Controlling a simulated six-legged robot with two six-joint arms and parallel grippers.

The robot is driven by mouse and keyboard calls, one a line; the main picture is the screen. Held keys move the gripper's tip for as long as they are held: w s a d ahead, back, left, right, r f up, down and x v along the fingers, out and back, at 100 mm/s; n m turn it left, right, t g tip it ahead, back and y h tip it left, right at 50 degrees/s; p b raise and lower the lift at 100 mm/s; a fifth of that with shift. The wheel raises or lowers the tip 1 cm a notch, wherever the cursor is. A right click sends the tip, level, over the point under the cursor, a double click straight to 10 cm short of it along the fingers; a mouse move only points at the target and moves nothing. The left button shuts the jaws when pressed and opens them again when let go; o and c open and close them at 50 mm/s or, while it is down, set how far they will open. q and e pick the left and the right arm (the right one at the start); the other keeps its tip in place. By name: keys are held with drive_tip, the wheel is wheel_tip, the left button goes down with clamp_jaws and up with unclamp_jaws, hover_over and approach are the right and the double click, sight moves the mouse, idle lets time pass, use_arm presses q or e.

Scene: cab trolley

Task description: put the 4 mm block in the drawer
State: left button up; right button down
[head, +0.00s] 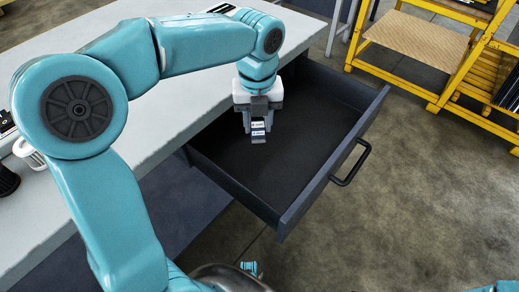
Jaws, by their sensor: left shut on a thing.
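The drawer (282,172) is pulled out from under the grey table, dark inside with a black handle at its front. My left gripper (257,125) points down over the back left part of the drawer. It is shut on a small block (258,132) with blue and white label bands and a grey lower end. The block hangs over the drawer floor; I cannot tell its exact height or read its size mark.
The grey table top (170,120) runs along the left, with small dark items at its far left edge and some at the back. A yellow trolley (440,50) with shelves stands at the upper right. The drawer floor looks empty, and open concrete floor lies right of it.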

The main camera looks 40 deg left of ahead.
sight(258, 126)
use_arm(q)
wheel_tip(258, 126, down, 9)
drive_tip(key=shift+r+b, duration=0.1)
drive_tip(key=shift+b, duration=1)
drive_tip(key=o, duration=1.1)
wheel_tip(258, 126, up, 12)
drive_tip(key=p, duration=0.4)
drive_tip(key=shift+f, duration=0.25)
drive_tip(key=shift+r, duration=0.3)
